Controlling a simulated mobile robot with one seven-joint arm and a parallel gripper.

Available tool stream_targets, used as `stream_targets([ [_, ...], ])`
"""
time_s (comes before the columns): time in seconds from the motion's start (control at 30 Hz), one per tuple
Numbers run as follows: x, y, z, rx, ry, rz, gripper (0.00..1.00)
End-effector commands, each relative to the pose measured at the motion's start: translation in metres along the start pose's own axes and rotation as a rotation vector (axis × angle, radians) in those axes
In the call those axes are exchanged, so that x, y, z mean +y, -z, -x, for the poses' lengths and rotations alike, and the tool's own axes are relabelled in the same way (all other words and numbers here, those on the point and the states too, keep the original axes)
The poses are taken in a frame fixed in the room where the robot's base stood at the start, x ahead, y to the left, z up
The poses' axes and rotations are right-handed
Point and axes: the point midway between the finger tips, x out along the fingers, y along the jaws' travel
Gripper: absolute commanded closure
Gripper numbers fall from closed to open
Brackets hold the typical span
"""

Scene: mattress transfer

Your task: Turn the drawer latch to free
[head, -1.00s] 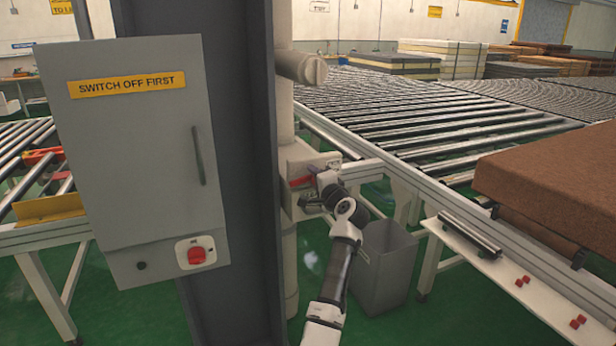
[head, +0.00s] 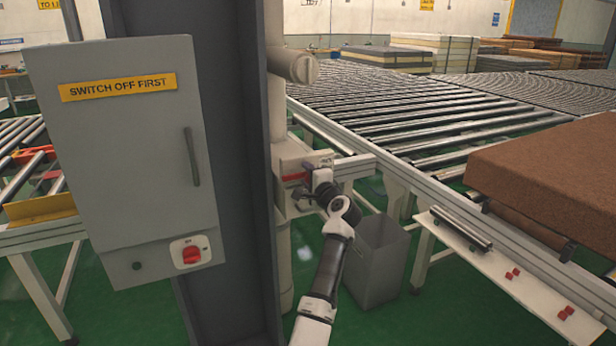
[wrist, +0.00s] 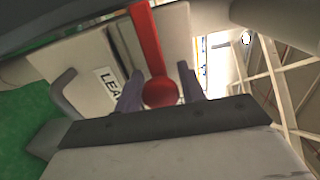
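The red latch (head: 296,177) lies roughly level across the front of the pale drawer box (head: 291,152) behind the grey column. In the wrist view the latch (wrist: 147,40) is a red bar ending in a round knob. The pale drawer front (wrist: 88,70) has a partly hidden label starting "LEA" and a grey handle (wrist: 66,92) at its left. My gripper (head: 312,184) is at the drawer front. In the wrist view my gripper (wrist: 159,80) has one grey-purple finger on each side of the latch's knob end. Gaps show between bar and fingertips, so it looks open.
A grey cabinet (head: 110,140) marked "SWITCH OFF FIRST", with a red switch (head: 191,254), stands left of the grey column (head: 222,150). A grey bin (head: 377,262) stands below the roller conveyor (head: 430,125). A brown mattress (head: 550,180) is at right.

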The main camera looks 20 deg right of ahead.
Motion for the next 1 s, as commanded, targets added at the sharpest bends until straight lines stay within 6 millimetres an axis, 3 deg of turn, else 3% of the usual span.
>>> stream_targets([
  [0.1, 0.0, 0.0, 0.0, 0.0, 0.0, 0.001, 0.46],
  [0.37, 0.0, 0.0, 0.001, 0.0, 0.0, 0.002, 0.46],
  [0.53, 0.001, 0.001, 0.011, 0.001, 0.001, 0.003, 0.46],
  [0.67, 0.002, 0.001, 0.029, 0.002, 0.002, 0.004, 0.46],
  [1.0, 0.003, 0.001, 0.098, 0.003, 0.002, 0.004, 0.46],
])
